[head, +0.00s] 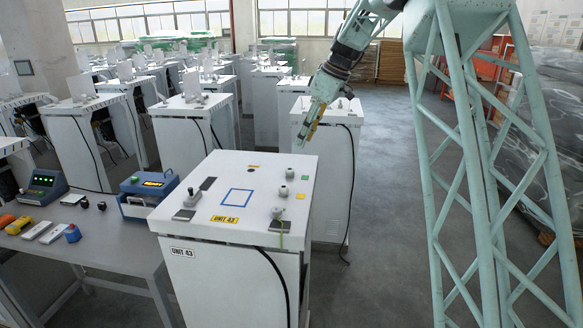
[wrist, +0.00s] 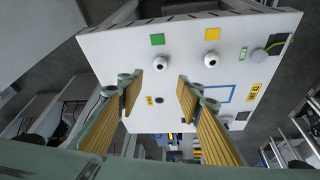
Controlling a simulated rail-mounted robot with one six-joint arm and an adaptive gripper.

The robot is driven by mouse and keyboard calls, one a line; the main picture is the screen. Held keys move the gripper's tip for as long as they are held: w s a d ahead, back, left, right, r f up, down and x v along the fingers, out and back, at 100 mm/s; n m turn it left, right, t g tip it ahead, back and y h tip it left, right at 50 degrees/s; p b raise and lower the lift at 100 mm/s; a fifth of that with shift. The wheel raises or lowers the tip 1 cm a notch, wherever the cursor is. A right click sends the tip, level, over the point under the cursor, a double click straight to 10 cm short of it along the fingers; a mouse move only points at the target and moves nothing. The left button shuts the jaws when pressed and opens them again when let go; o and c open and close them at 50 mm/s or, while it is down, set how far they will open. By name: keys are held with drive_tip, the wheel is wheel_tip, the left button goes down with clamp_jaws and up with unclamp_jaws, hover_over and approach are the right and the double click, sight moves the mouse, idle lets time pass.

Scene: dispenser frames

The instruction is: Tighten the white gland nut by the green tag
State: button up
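In the wrist view this nut (wrist: 160,63) sits just below the green tag (wrist: 157,39), ahead of and between my fingers. A second white nut (head: 283,190) stands beside the yellow tag (head: 300,196); it also shows in the wrist view (wrist: 211,59), near the right finger. My gripper (head: 309,136) is above the panel's back right side, pointing down. In the wrist view its fingers (wrist: 157,88) are wide apart with nothing between them, clear of both nuts.
The white UNIT 43 cabinet (head: 205,232) has a blue square outline (head: 236,205) and dark plates on top. A third fitting (head: 277,212) with a green cable stands near the front right. A table with a blue device (head: 148,190) is at left. Other cabinets stand behind.

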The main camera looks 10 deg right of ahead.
sight(290, 169)
drive_tip(key=shift+f, duration=0.1)
drive_tip(key=shift+x, duration=6.75)
drive_tip(key=shift+d, duration=0.1)
drive_tip(key=shift+c, duration=0.7)
drive_tip(key=shift+s, duration=0.1)
drive_tip(key=c, duration=0.7)
